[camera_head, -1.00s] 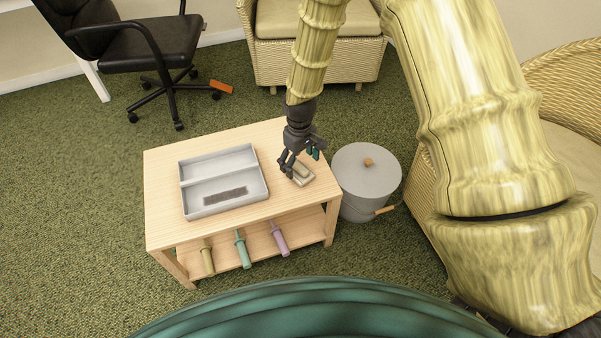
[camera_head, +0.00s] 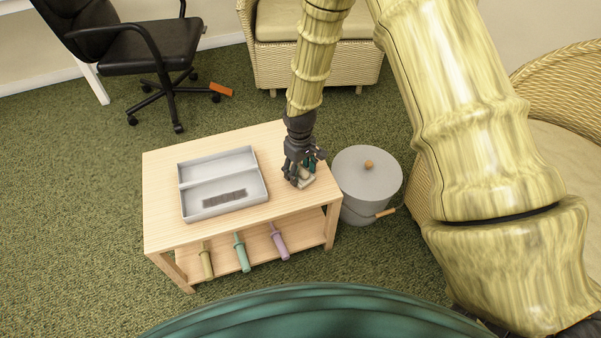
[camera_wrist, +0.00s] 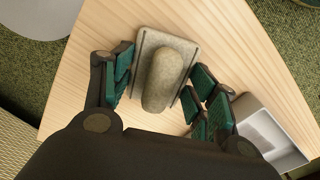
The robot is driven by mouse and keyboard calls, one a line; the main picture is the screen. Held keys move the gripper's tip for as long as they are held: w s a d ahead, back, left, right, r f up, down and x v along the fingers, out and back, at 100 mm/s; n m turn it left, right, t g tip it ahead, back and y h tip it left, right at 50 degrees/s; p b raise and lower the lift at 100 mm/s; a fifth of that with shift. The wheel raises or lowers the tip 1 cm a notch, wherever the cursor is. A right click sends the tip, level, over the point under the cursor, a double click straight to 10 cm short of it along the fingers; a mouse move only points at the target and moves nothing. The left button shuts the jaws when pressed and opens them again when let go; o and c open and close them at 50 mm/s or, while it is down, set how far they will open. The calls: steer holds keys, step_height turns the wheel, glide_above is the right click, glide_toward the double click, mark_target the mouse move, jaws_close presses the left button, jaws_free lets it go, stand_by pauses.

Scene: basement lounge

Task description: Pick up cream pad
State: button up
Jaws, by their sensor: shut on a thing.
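The cream pad (camera_wrist: 147,48) is a flat rectangular block with a rounded raised grip along its middle. It also shows in the head view (camera_head: 305,182), at the right end of the wooden table, partly hidden by the fingers. My gripper (camera_wrist: 163,88) points down at it, with green-padded fingers on both long sides, shut on the pad. In the head view my gripper (camera_head: 299,180) is low over the tabletop. I cannot tell whether the pad is clear of the wood.
The light wooden table (camera_head: 165,190) bears a grey two-part tray (camera_head: 265,180) with a dark strip (camera_head: 225,198) inside. Several coloured-handled tools (camera_head: 241,252) lie on its lower shelf. A grey lidded bucket (camera_head: 367,185) stands close on the right. Wicker chairs and a black office chair surround it.

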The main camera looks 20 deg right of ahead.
mark_target(300, 167)
steer(key=shift+r, duration=0.1)
step_height(300, 167, up, 4)
steer(key=shift+f+p, duration=0.1)
steer(key=shift+p, duration=0.7)
steer(key=s+a+p, duration=0.1)
steer(key=s+a, duration=0.1)
steer(key=s, duration=0.5)
steer(key=s+a+r+p, duration=0.1)
steer(key=s, duration=0.7)
steer(key=shift+s+a, duration=0.3)
steer(key=shift+a, duration=0.05)
